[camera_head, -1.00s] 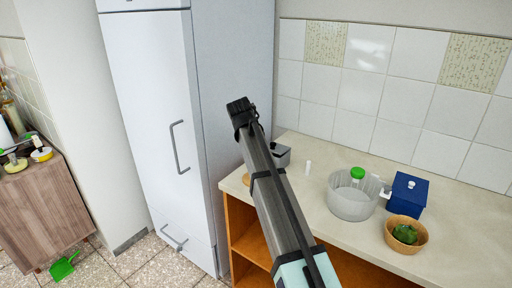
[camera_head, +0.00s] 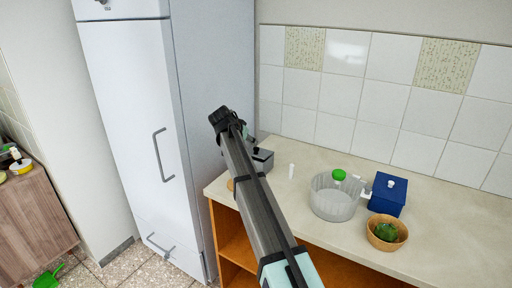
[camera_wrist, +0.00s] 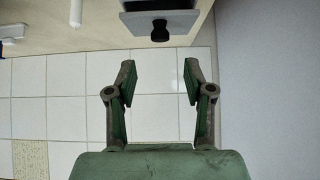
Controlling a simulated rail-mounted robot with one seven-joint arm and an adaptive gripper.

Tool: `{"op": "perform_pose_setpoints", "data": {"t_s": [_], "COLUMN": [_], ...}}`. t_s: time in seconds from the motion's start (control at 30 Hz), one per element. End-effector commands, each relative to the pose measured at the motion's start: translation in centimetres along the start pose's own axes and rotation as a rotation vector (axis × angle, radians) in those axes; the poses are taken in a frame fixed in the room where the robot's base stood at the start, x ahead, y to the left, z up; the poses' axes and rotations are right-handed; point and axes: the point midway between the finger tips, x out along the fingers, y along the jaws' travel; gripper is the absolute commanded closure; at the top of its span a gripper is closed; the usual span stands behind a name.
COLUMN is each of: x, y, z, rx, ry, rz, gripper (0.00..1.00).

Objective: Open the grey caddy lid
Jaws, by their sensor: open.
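The grey caddy (camera_head: 264,162) stands on the counter near the fridge, partly hidden behind my arm in the head view. Its lid looks closed. In the wrist view, the caddy's grey lid (camera_wrist: 181,20) shows at the top edge, with a black knob (camera_wrist: 160,32) on it. My gripper (camera_wrist: 159,65) is open and empty, its two fingers apart in the wrist view, with the knob beyond the gap and not between them. In the head view my gripper (camera_head: 225,118) appears up and left of the caddy; its fingers are hard to make out there.
The counter (camera_head: 285,200) also holds a small white cylinder (camera_head: 292,171), a clear pot (camera_head: 333,203) with a green-capped item, a blue box (camera_head: 387,197) and a wicker bowl (camera_head: 380,243) of greens. The tall fridge (camera_head: 135,110) stands close left of the caddy. A tiled wall (camera_head: 340,95) is behind.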

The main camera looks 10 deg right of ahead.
Motion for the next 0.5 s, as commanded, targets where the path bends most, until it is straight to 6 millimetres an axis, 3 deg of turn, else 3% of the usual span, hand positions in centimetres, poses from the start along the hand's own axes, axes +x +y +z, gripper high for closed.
{"op": "perform_pose_setpoints", "data": {"t_s": [0.3,0.5], "x": [6.1,8.6], "y": [-0.1,-0.1], "z": [-0.2,-0.1], "rx": [0.000,0.000], "ry": [-0.001,-0.001], "rz": [0.001,0.000], "gripper": [0.48,0.48]}}
